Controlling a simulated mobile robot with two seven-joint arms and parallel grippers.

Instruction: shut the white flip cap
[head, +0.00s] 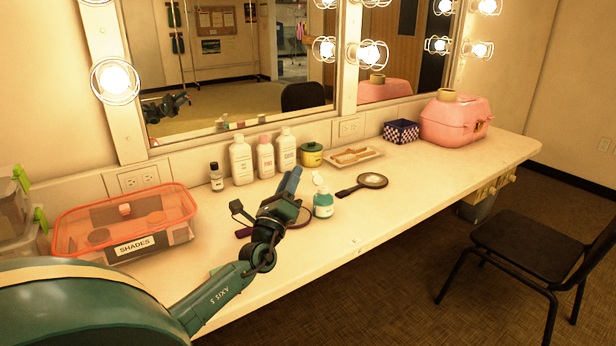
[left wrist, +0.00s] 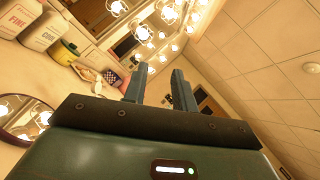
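A small teal bottle (head: 323,205) stands on the counter near its middle. Its white flip cap (head: 318,179) appears raised open above the bottle's top. My left gripper (head: 292,181) is just left of the cap, above the counter and apart from the bottle as far as I can see. In the left wrist view, the two fingers of my left gripper (left wrist: 160,82) stand apart with nothing between them. My right gripper is not in view.
Labelled bottles (head: 241,161) and a green jar (head: 312,155) stand behind. A hand mirror (head: 372,181) lies right of the teal bottle; another round mirror (left wrist: 24,122) lies under my left arm. A shades bin (head: 125,226) is left, a pink case (head: 456,120) far right. Front-right counter is clear.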

